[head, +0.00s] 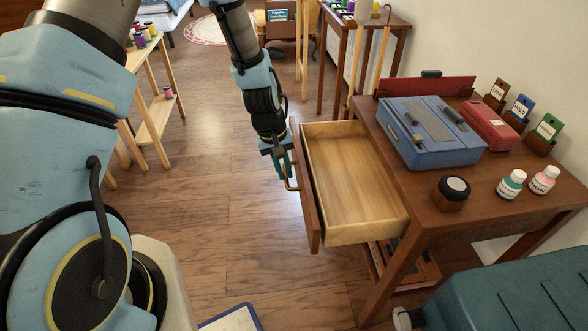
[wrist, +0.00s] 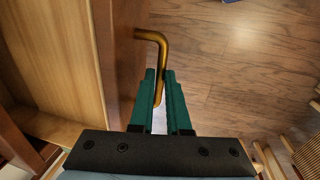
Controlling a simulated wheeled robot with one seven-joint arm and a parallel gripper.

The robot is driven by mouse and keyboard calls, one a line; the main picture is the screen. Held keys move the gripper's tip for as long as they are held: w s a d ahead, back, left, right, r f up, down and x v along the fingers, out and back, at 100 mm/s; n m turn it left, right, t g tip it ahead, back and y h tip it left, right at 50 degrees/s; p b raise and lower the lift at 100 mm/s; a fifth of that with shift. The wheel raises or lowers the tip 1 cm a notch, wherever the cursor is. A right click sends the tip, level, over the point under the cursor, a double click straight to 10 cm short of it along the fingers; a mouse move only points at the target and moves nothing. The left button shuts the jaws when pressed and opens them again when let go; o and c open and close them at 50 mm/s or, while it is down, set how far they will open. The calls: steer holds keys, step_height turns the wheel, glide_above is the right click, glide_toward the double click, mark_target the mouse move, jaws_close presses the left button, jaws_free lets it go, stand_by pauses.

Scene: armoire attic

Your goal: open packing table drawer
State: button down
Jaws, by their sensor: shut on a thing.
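The packing table (head: 395,215) is dark wood and stands at the right of the head view. Its drawer (head: 350,185) is pulled well out to the left, and its pale inside looks empty. A brass handle (head: 291,185) sits on the drawer's outer front. My gripper (head: 284,172) is at that front and shut on the handle. In the wrist view the bent brass handle (wrist: 161,50) runs down between the green fingers of my gripper (wrist: 159,90). The drawer front (wrist: 118,50) is just left of it. Part of the handle is hidden by the fingers.
A blue case (head: 430,135), a red box (head: 490,125), a dark round jar (head: 453,190) and small bottles stand on the tabletop. A teal chest (head: 520,285) is at front right. Wooden floor (head: 225,190) left of the drawer is clear. A pale wooden stand (head: 155,115) is farther left.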

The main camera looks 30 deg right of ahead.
steer(key=shift+a, duration=0.1)
steer(key=c, duration=0.9)
jaws_free()
steer(key=shift+r, duration=0.1)
steer(key=r, duration=0.3)
steer(key=a+r, duration=0.1)
steer(key=r, duration=0.6)
steer(key=shift+w+a+r+b, duration=0.25)
steer(key=shift+w+a+b, duration=0.1)
steer(key=shift+a, duration=0.05)
